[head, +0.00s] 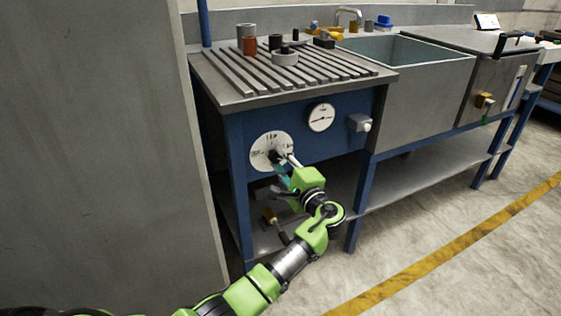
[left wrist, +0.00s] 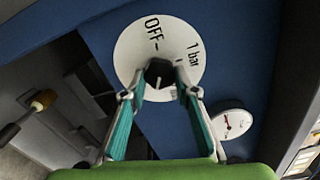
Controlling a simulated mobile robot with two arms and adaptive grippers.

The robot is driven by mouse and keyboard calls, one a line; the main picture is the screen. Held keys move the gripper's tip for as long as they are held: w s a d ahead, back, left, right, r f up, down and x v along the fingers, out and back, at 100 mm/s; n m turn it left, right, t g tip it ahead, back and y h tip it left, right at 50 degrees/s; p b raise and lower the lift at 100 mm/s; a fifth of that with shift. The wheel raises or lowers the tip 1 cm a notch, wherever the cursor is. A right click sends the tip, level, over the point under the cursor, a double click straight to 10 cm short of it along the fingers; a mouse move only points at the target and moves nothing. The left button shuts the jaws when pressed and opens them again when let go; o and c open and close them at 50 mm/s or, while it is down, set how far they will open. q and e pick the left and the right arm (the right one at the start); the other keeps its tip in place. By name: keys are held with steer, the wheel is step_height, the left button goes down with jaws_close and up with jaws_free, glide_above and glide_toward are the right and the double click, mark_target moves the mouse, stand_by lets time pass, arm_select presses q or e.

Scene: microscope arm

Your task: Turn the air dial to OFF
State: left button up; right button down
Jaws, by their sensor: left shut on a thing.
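The air dial is a white round plate (head: 258,151) with a black knob (left wrist: 160,73) at its centre, on the blue front panel of the bench. In the left wrist view the plate (left wrist: 133,45) carries the labels OFF and 1 bar. My left gripper (left wrist: 158,90) is shut on the knob, with a finger on each side. A light mark shows on the knob, but I cannot tell surely which label it points to. In the head view my left gripper (head: 282,162) covers part of the plate and knob. My right gripper is not in view.
A pressure gauge (head: 321,117) sits right of the dial, with a grey box (head: 358,122) beyond it. A slatted bench top (head: 240,83) holds small parts. A sink (head: 415,50) stands to the right. A grey wall (head: 110,150) rises close on the left.

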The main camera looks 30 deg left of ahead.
arm_select(q)
steer(key=o, duration=1.1)
steer(key=v, duration=1.2)
steer(key=shift+f, duration=0.15)
